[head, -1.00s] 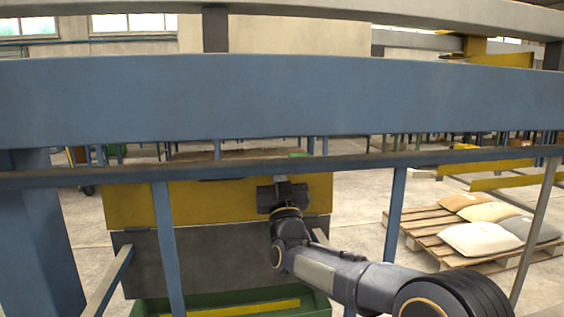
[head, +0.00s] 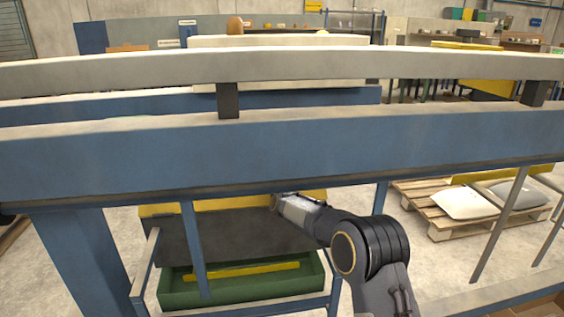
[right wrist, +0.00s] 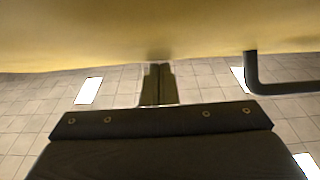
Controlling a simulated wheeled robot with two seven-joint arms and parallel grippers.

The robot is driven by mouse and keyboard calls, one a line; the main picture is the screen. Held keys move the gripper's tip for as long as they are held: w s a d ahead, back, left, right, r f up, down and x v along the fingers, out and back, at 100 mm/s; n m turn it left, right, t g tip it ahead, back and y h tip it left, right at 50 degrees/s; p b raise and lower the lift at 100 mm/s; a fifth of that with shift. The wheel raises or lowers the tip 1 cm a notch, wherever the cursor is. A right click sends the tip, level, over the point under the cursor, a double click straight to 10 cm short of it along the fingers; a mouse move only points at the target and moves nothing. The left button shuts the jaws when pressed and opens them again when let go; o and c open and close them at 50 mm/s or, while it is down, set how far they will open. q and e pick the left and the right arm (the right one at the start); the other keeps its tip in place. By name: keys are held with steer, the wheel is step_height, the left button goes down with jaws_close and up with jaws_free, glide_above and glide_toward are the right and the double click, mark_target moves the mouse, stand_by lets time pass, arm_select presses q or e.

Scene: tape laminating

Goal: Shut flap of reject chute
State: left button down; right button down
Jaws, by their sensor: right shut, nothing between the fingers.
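The reject chute shows in the head view behind the blue beam, with a yellow panel (head: 232,204) that looks like its flap, above a dark grey front (head: 230,238). The beam hides most of the yellow panel. My right arm reaches in from the lower right, and its gripper is hidden there behind the beam. In the right wrist view my right gripper (right wrist: 158,83) is shut and empty. Its tips are at the edge of a yellow surface (right wrist: 150,30); I cannot tell if they touch. A black bent handle (right wrist: 285,88) is to the right of the fingers. My left gripper is out of view.
A long blue beam (head: 300,150) and a pale rail (head: 300,68) cross in front of the chute, with blue posts (head: 193,245) below. A green tray (head: 240,288) sits beneath the chute. A pallet (head: 445,225) with sacks stands on the right.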

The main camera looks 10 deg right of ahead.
steer(key=shift+w+f+g+p, duration=0.25)
steer(key=shift+w+g+p, duration=0.2)
steer(key=shift+p, duration=0.25)
steer(key=shift+w+f, duration=0.1)
steer(key=shift+f, duration=0.15)
